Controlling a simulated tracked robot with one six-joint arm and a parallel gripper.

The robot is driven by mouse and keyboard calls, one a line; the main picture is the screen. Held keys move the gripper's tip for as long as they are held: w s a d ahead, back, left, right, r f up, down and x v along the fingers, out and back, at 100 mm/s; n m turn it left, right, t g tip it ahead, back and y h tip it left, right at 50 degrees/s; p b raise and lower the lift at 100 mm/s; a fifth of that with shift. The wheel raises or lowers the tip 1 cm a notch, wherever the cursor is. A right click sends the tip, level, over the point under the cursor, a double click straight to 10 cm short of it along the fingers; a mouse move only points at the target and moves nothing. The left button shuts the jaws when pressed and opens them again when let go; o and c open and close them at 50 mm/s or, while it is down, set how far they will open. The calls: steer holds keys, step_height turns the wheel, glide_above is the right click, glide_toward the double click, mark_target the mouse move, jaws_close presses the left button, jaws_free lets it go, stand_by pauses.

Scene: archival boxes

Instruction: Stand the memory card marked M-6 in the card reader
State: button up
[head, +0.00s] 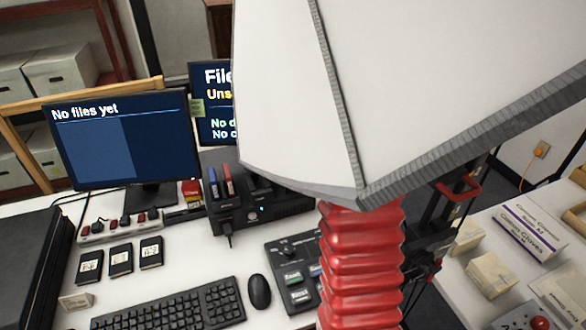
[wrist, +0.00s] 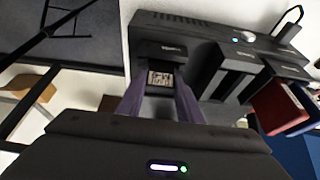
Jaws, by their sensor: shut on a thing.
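A black slotted unit that looks like the card reader (head: 262,210) stands on the desk in the head view, with a blue and a red piece upright in it. It also spans the top of the wrist view (wrist: 200,32). My gripper (wrist: 158,95) is shut on a dark card (wrist: 160,77) with a small pale label, too small to read. The card is right at the left end of the unit; I cannot tell whether it is seated. In the head view my gripper and this card are hidden behind my own pale panel. Three black labelled cards (head: 121,259) lie flat on the desk.
A monitor (head: 125,140) reads "No files yet"; a second monitor (head: 212,100) is partly hidden. A power strip (head: 120,225), keyboard (head: 170,305), mouse (head: 259,291) and control panel (head: 290,275) crowd the desk. Red and blue pieces (wrist: 278,106) stand to the right in the wrist view.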

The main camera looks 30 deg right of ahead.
steer(key=shift+f, duration=0.45)
steer(key=o, duration=1.1)
steer(key=v, duration=1.3)
steer(key=shift+s+r, duration=0.1)
steer(key=shift+r, duration=0.25)
steer(key=shift+s, duration=0.15)
stand_by(0.4)
